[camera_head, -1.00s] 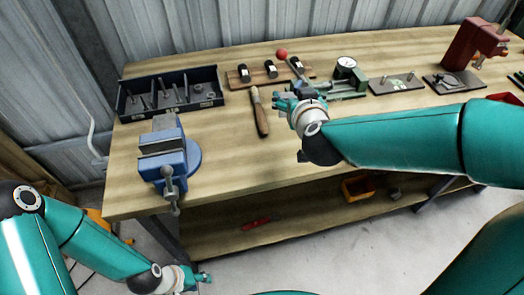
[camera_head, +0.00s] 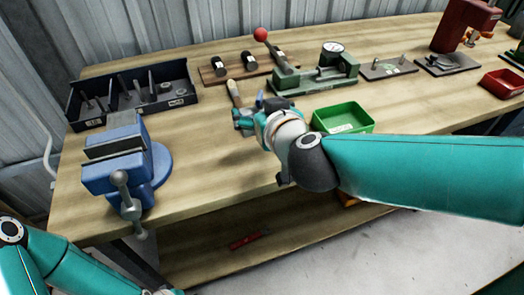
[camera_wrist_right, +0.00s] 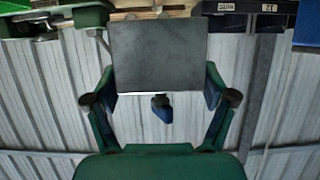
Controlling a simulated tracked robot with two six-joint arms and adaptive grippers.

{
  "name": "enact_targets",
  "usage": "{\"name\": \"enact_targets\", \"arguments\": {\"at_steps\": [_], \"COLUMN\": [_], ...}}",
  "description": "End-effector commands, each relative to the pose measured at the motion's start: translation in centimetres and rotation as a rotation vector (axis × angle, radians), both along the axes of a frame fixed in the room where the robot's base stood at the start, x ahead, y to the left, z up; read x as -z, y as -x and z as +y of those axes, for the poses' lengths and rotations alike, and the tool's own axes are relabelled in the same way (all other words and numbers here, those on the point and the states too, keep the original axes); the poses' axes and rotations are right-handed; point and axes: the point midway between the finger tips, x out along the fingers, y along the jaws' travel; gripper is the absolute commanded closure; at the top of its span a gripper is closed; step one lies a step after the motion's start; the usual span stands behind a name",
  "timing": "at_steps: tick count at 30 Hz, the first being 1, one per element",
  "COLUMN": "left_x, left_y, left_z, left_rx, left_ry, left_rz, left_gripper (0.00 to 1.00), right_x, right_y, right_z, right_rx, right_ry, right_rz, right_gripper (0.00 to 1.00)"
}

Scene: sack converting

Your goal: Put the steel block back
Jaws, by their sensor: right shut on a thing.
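The steel block (camera_wrist_right: 157,55) is a plain dark grey rectangular plate-like face in the right wrist view, held between the two fingers. My right gripper (camera_head: 250,116) is shut on it, above the middle of the bench, right of the blue vise and in front of the green fixture. In the head view the gripper hides the block, so I cannot tell its tilt there. My left arm shows at the lower left of the head view, and its gripper is out of the frame.
The blue vise (camera_head: 122,165) stands at the bench's left front. A dark divided tray (camera_head: 128,104) and wooden rack (camera_head: 208,76) are behind. A wooden handle (camera_head: 234,93) lies behind my right gripper. A green bin (camera_head: 343,119) and green lever fixture (camera_head: 310,78) stand right. Bench wood between vise and gripper is clear.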

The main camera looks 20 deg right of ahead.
Motion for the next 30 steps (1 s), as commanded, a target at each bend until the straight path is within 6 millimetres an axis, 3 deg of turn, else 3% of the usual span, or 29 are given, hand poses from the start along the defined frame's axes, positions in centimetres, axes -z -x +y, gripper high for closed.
{"name": "enact_targets", "arguments": {"at_steps": [1, 3, 11, 18, 30], "left_x": [1.5, 2.1, 3.0, 5.5, 5.5], "left_y": [0.0, 0.0, 0.0, 0.0, 0.0], "left_z": [0.0, 0.0, 0.0, 0.0, 0.0], "left_rx": [0.000, 0.000, 0.000, 0.000, 0.000], "left_ry": [0.000, 0.000, 0.000, 0.000, 0.000], "left_rz": [0.000, 0.000, -0.001, 0.000, -0.001], "left_gripper": [0.59, 0.59, 0.59, 0.59, 0.59], "right_x": [1.7, 2.6, 4.0, 7.4, 7.7], "right_y": [-0.1, -0.1, -0.1, -0.1, -0.1], "right_z": [0.0, 0.0, 0.0, 0.0, 0.1], "right_rx": [0.001, 0.000, 0.000, 0.000, 0.000], "right_ry": [0.001, 0.002, 0.001, 0.002, 0.001], "right_rz": [-0.002, -0.002, -0.003, -0.003, -0.003], "right_gripper": [0.82, 0.82, 0.82, 0.82, 0.82]}}
